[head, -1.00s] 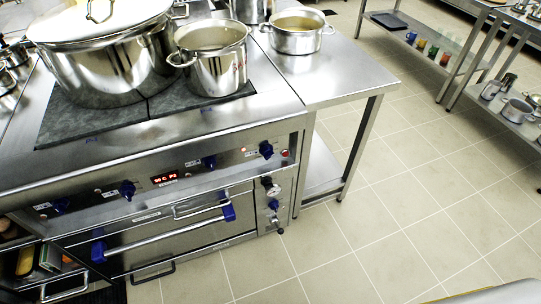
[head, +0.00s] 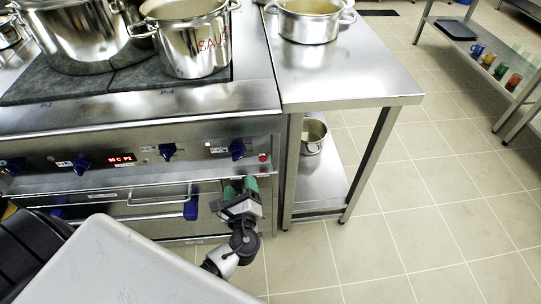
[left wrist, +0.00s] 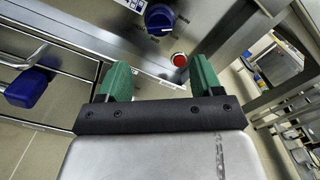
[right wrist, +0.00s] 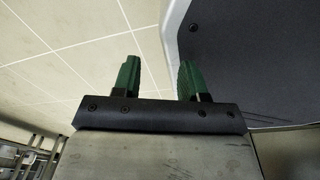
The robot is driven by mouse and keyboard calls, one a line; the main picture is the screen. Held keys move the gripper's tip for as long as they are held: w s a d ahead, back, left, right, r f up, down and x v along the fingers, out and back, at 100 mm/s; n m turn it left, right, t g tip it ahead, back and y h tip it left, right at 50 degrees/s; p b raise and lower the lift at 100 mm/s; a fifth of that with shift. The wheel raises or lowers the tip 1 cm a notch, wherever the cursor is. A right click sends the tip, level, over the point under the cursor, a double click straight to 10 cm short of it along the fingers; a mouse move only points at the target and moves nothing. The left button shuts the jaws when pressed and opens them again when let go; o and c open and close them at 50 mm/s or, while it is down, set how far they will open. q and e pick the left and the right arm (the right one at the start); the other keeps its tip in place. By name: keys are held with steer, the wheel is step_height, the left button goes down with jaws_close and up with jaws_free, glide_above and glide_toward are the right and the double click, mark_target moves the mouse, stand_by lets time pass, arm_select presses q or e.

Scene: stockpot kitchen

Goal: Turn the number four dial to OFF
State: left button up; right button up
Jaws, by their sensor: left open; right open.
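A row of blue dials runs along the steel stove front panel (head: 120,146); their labels are too small to read. The rightmost dial (head: 238,149), which I take as number four, sits near the panel's right end. It shows large in the left wrist view (left wrist: 159,18), above and between my fingers. Its exact setting is unclear. My left gripper (head: 240,187) is open and empty, below this dial and apart from it, with green fingertips up toward the panel (left wrist: 160,75). My right gripper (right wrist: 158,75) is open and empty, away from the dials; the head view does not show it.
A red button or light (left wrist: 179,59) sits beside the rightmost dial. The oven handle (head: 160,199) juts out at the left of my left gripper. Pots (head: 190,42) stand on the cooktop. A steel side table (head: 350,85) adjoins at right, with free tiled floor beyond.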

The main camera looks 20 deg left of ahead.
mark_target(238, 159)
arm_select(q)
steer(key=x, duration=0.5)
steer(key=shift+a+r, duration=0.2)
steer(key=shift+r, duration=0.1)
steer(key=x, duration=0.4)
steer(key=shift+w+a, duration=0.3)
steer(key=shift+w, duration=0.4)
arm_select(e)
steer(key=shift+s+a, duration=0.4)
arm_select(q)
steer(key=shift+c, duration=0.3)
steer(key=c, duration=0.8)
steer(key=shift+f, duration=0.1)
arm_select(e)
steer(key=shift+f, duration=0.1)
